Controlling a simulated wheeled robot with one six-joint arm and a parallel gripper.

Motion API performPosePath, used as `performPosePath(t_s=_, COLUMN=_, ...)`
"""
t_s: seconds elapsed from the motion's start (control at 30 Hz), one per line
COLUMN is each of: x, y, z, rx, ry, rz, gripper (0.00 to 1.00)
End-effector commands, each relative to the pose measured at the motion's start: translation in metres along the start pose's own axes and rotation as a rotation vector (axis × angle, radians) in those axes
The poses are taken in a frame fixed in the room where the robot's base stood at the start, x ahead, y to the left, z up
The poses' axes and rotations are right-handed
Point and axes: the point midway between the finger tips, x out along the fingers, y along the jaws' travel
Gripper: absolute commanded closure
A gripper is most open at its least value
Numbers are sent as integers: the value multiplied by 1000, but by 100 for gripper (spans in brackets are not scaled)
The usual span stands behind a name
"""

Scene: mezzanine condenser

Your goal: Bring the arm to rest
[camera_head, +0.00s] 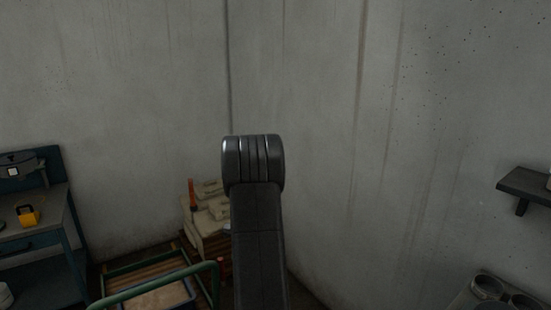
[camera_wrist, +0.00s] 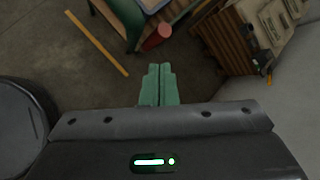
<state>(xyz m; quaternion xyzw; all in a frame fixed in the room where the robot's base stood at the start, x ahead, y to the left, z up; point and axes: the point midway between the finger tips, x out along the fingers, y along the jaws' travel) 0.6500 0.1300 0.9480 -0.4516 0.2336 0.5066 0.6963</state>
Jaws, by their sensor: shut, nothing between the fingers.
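My gripper (camera_wrist: 160,72) shows in the wrist view, its two green fingers side by side and touching, with nothing between them. It points out over the floor, and the floor lies some way beyond the fingertips. In the head view my dark arm (camera_head: 259,225) rises upright in the middle, with a rounded joint at its top. My gripper itself does not show in the head view.
A blue workbench (camera_head: 67,222) with a yellow item stands at left. A green-railed cart (camera_head: 150,287) is near the front. Stacked sacks (camera_head: 207,205) sit in the corner behind my arm. A wall shelf (camera_head: 522,185) is at right. An orange strip (camera_wrist: 97,43) lies on the floor.

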Motion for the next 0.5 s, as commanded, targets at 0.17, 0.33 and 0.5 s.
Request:
performPosePath(t_s=0.17, x=22, y=0, z=0, rx=-1, ry=1, rz=1, gripper=100)
performPosePath(t_s=0.33, x=34, y=0, z=0, rx=0, ry=0, rz=1, gripper=100)
performPosePath(t_s=0.5, x=37, y=0, z=0, rx=-1, ry=0, rz=0, gripper=100)
